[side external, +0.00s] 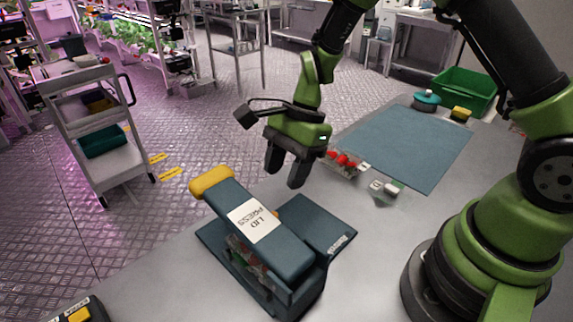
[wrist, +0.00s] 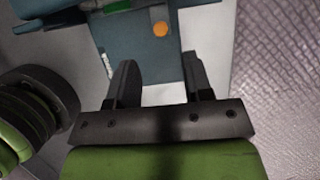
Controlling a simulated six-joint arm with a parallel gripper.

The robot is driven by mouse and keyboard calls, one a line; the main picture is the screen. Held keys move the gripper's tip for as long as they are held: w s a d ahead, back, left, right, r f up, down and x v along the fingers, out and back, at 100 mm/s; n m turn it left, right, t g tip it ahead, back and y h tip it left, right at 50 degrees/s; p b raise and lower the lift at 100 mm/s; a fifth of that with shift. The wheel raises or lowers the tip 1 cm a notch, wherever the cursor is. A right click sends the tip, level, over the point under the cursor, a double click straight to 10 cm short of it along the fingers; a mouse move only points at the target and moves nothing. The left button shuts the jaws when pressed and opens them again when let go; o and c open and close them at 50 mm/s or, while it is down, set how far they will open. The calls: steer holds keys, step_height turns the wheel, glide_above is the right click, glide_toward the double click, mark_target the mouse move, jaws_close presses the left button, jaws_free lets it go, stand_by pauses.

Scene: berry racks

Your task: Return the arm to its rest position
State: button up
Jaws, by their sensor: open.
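My gripper (side external: 286,168) is open and empty. In the side external view it hangs above the table, behind the lid press and left of the berry punnet. In the wrist view its two fingers (wrist: 155,85) stand apart with nothing between them. My arm is bent over the table from its base on the right.
A dark blue lid press (side external: 290,258) with a yellow-ended lever stands in front, something partly hidden inside it. A clear punnet of red berries (side external: 345,163) sits near a blue mat (side external: 405,145). A green crate (side external: 465,90) and a teal-lidded container (side external: 427,100) stand at the back.

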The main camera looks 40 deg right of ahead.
steer(key=shift+d+r, duration=0.1)
steer(key=shift+r, duration=0.2)
steer(key=s+d+r+n+t, duration=0.1)
steer(key=s+r+n, duration=0.1)
steer(key=r, duration=0.3)
steer(key=s+r+n+t+h, duration=0.1)
steer(key=s+r+n, duration=0.15)
steer(key=r, duration=0.25)
steer(key=s+d+r+n+t, duration=0.1)
steer(key=r+n, duration=0.2)
steer(key=r, duration=0.2)
steer(key=s+d+r+n+t, duration=0.1)
steer(key=s+r+n+t, duration=0.1)
steer(key=s, duration=0.3)
steer(key=s+d+r+n+t+h, duration=0.1)
steer(key=s+r+n+t, duration=0.1)
steer(key=s, duration=0.4)
steer(key=shift+r+n+h, duration=0.3)
steer(key=shift+r+n, duration=0.25)
steer(key=shift+n, duration=0.7)
